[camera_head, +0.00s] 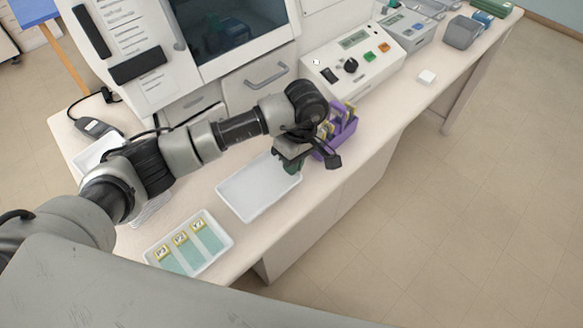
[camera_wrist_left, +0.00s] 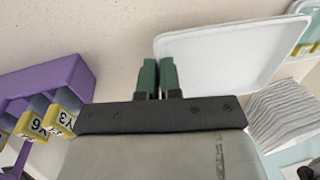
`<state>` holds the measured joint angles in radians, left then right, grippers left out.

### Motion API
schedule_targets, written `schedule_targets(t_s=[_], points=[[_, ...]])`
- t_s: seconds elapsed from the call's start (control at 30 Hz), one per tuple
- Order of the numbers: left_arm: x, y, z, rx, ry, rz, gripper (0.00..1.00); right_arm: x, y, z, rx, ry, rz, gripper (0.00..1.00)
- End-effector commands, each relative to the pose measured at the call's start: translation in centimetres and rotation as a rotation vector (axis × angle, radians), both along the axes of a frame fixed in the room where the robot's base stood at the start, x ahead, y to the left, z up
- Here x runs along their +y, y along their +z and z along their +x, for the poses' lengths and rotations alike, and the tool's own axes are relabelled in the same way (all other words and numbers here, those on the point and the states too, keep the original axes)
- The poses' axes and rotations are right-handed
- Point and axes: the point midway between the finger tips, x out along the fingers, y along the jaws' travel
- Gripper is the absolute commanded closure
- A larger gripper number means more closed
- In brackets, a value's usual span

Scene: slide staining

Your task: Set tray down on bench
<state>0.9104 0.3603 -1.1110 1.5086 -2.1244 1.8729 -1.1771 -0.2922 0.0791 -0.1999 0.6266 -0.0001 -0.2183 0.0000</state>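A white, empty, shallow tray (camera_head: 258,188) lies level at the middle of the bench (camera_head: 235,248), on it or just above; I cannot tell a small gap. My left gripper (camera_head: 291,166) is at the tray's right end, beside the purple rack. In the left wrist view its two green fingers (camera_wrist_left: 158,78) are almost together, one on each side of the rim of the tray (camera_wrist_left: 225,52), so it looks shut on that rim. The pinched part of the rim is hidden by the fingers. My right gripper is not in view.
A purple rack (camera_head: 343,146) with yellow-labelled slides stands close right of the gripper. A second white tray (camera_head: 216,262) with three labelled slides lies at the near left. A white control box (camera_head: 352,61) and a large white machine (camera_head: 225,75) stand behind. The bench's front edge is close.

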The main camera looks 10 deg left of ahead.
Motion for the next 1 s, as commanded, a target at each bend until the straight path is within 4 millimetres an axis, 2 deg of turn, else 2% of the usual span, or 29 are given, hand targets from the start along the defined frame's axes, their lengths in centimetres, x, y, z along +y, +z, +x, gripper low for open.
schedule_targets(t_s=[0.37, 0.77, 0.8, 0.93, 1.0], points=[[0.2, -3.9, 0.2, 0.001, 0.0, 0.0, 1.0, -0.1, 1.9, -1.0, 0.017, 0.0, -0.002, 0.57], [0.2, -4.7, 0.2, -0.001, -0.001, 0.0, 1.0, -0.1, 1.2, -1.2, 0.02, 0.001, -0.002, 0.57], [0.2, -4.5, 0.2, -0.001, -0.001, 0.0, 0.91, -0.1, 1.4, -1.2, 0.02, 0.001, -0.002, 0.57], [0.2, -4.5, 0.2, -0.001, -0.001, 0.0, 0.71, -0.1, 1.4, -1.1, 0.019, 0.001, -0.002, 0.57], [0.2, -4.5, 0.2, -0.001, -0.001, 0.0, 0.7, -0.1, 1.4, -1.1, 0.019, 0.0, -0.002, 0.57]])
